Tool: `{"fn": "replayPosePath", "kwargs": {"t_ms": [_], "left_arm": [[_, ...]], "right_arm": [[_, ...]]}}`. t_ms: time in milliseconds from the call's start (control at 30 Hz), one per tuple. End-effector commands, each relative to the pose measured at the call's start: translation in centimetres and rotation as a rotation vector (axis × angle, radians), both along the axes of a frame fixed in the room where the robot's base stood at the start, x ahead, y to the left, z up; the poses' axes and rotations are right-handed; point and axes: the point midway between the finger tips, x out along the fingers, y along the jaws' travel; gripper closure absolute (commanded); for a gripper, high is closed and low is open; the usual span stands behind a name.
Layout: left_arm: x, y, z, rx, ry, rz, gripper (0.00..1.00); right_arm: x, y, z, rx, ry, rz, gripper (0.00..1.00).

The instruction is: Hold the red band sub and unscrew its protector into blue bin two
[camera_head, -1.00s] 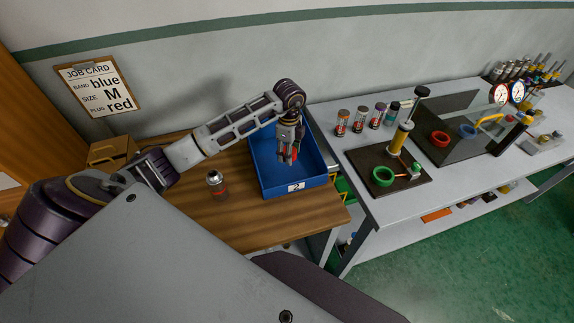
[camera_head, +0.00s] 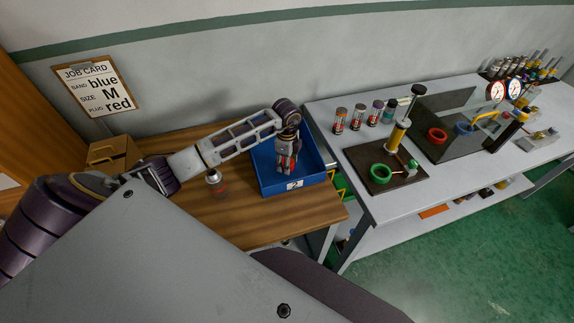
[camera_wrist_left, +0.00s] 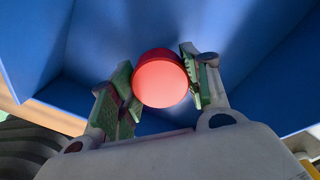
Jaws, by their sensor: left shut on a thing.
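My left gripper (camera_head: 287,168) is inside the outline of blue bin two (camera_head: 296,186), pointing down. In the left wrist view its green-padded fingers (camera_wrist_left: 160,85) are shut on a round red protector (camera_wrist_left: 160,78), with the blue bin walls around it. How high it is above the bin floor is hard to tell. A small grey sub with a reddish band (camera_head: 216,183) stands upright on the wooden table (camera_head: 225,225), left of the bin and apart from the gripper. My right gripper is not in view.
A job card (camera_head: 98,86) hangs on the wall. A cardboard box (camera_head: 112,153) sits at the table's back left. On the grey bench (camera_head: 385,205) to the right stand several banded subs (camera_head: 357,117) and a dark board with a green ring (camera_head: 380,173).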

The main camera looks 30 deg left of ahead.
Motion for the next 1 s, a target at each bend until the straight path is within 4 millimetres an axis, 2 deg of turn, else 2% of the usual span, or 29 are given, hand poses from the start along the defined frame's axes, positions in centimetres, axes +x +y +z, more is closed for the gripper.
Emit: {"fn": "replayPosePath", "kwargs": {"t_ms": [200, 667, 700, 867, 1000], "left_arm": [[0.0, 0.0, -1.8, -0.001, 0.0, -0.001, 0.81], [0.0, 0.0, -2.3, 0.0, -0.001, -0.001, 0.81], [0.0, 0.0, -2.3, 0.0, -0.001, -0.001, 0.5], [0.0, 0.0, -2.3, 0.0, -0.001, -0.001, 0.31], [0.0, 0.0, -2.3, 0.0, -0.001, -0.001, 0.31]], "right_arm": [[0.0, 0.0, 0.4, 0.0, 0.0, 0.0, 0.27], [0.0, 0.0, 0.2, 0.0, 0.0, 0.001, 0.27], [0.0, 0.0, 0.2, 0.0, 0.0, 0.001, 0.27], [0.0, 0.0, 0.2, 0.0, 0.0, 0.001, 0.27], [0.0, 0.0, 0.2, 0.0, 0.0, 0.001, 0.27]]}}
